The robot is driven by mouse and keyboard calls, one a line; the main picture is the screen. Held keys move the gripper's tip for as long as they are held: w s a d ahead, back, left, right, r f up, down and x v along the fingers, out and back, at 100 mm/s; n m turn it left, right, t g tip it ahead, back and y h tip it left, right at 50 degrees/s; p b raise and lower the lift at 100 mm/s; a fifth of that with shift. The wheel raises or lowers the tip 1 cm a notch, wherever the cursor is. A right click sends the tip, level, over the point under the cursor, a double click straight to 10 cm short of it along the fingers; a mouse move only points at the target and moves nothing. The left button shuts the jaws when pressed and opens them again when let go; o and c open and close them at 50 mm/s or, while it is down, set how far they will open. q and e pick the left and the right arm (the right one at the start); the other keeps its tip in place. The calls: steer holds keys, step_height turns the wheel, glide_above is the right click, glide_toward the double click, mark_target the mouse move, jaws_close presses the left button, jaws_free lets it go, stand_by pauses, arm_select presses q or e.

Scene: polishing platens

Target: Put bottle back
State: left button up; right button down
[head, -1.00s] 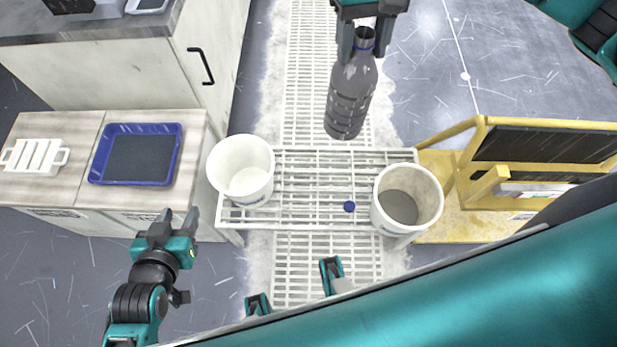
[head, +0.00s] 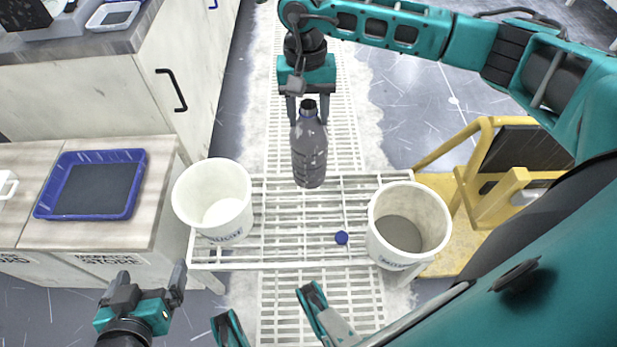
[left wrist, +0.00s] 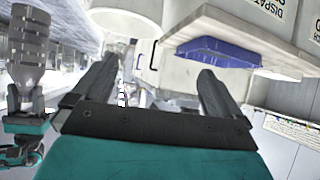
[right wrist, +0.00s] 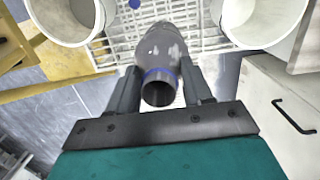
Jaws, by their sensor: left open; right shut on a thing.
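A grey ribbed bottle (head: 309,152) with a dark open mouth and a blue neck ring hangs upright over the far part of the white rack table (head: 290,215). My right gripper (head: 308,112) is shut on its neck; the right wrist view shows the bottle (right wrist: 163,55) between the fingers (right wrist: 160,88). I cannot tell if its base touches the rack. A small blue cap (head: 341,238) lies on the rack. My left gripper (head: 150,287) is open and empty at the left front, beside the rack. The left wrist view shows the bottle (left wrist: 30,50) at its left edge.
A white bucket (head: 212,200) stands at the rack's left end and another (head: 408,225), with grey contents, at its right end. A blue tray (head: 90,184) lies on the left cabinet. A yellow frame (head: 490,190) stands at the right. The rack's middle is mostly clear.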

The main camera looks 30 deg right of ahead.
mark_target(309, 166)
step_height(309, 166, down, 13)
steer(key=b, duration=0.2)
steer(key=shift+r+b, duration=0.15)
steer(key=shift+b, duration=0.15)
steer(key=shift+f, duration=0.5)
step_height(309, 166, down, 4)
steer(key=shift+f+b, duration=0.1)
steer(key=shift+b, duration=0.55)
steer(key=shift+f, duration=0.1)
steer(key=shift+c, duration=2.3)
jaws_free()
